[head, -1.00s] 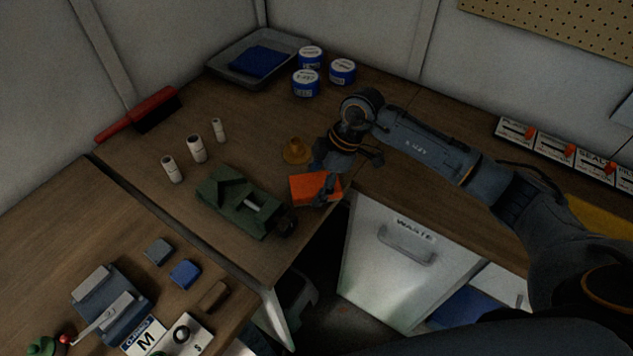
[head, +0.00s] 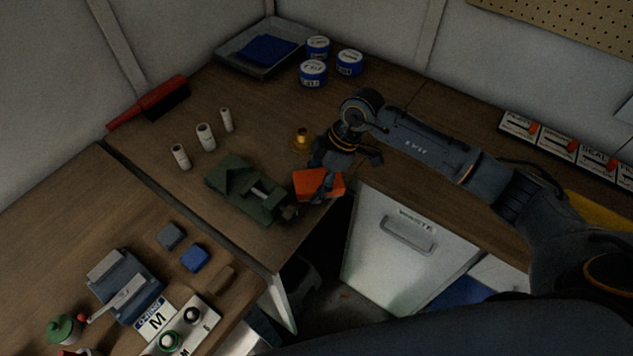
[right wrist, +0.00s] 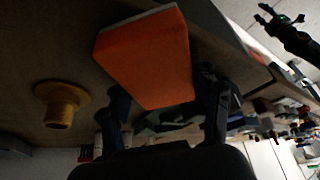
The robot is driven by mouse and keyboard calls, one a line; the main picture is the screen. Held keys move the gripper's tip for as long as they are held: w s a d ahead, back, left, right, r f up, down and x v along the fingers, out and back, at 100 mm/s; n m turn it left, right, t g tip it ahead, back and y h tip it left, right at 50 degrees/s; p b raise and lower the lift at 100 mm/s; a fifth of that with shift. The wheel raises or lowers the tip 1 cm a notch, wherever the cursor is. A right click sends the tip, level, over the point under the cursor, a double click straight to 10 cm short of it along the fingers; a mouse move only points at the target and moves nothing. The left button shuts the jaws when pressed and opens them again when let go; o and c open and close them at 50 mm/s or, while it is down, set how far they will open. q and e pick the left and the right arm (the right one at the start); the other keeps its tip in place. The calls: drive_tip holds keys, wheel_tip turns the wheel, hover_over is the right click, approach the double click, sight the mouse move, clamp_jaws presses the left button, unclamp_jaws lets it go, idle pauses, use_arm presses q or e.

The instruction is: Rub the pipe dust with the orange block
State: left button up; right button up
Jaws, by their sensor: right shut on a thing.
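The orange block (head: 319,184) is in my right gripper (head: 322,178), at the front edge of the back bench beside the green vise. In the right wrist view the block (right wrist: 148,60) fills the upper middle, and its broad orange face shows. The right gripper (right wrist: 165,115) is shut on it. A brass flanged pipe fitting (head: 301,141) stands on the bench just behind the block, apart from it. It also shows in the right wrist view (right wrist: 61,104). I cannot make out any dust. A dark claw-like shape at the upper right of the wrist view may be my left gripper; its jaws are unclear.
The green vise (head: 245,190) stands left of the block. Several white cylinders (head: 205,137), a red brush (head: 150,103), blue tins (head: 313,73) and a grey tray (head: 228,58) lie farther back. A white waste bin (head: 390,265) is below the bench edge.

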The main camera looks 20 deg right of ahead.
drive_tip(key=shift+w+d, duration=0.45)
drive_tip(key=shift+w, duration=0.25)
drive_tip(key=shift+w+d, duration=0.1)
drive_tip(key=shift+d, duration=0.35)
drive_tip(key=shift+r, duration=0.1)
wheel_tip(320, 180, up, 6)
drive_tip(key=p, duration=0.5)
drive_tip(key=shift+r+p, duration=1.5)
drive_tip(key=shift+p, duration=0.05)
drive_tip(key=shift+f, duration=0.25)
